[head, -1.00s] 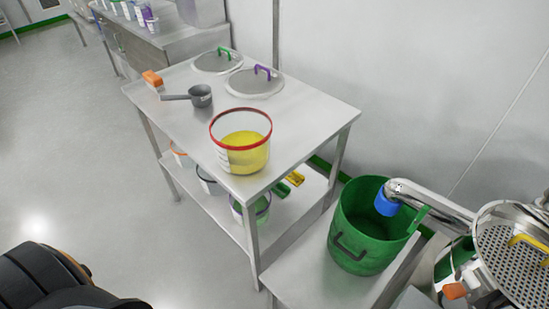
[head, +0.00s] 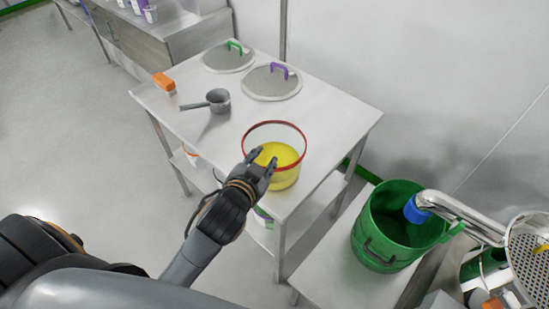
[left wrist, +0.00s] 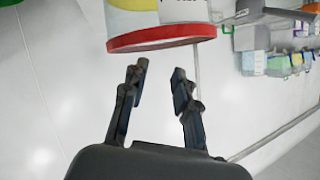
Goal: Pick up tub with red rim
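The tub with the red rim (head: 287,176) is clear and holds yellow contents. It stands upright on the upper top of the steel table (head: 335,118). My left gripper (head: 263,160) is in front of the tub in the head view and hides part of its near left side. In the left wrist view the tub (left wrist: 160,24) shows at the top, with its red rim just beyond the fingertips. The left gripper (left wrist: 160,78) is open there, with nothing between its fingers. I cannot tell whether a finger touches the tub. My right gripper is not in view.
A grey scoop (head: 218,100), an orange block (head: 164,82) and two round lids, one with a green handle (head: 229,58) and one with a purple handle (head: 271,84), lie on the table. A green bucket (head: 381,238) stands at the lower right under a steel pipe.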

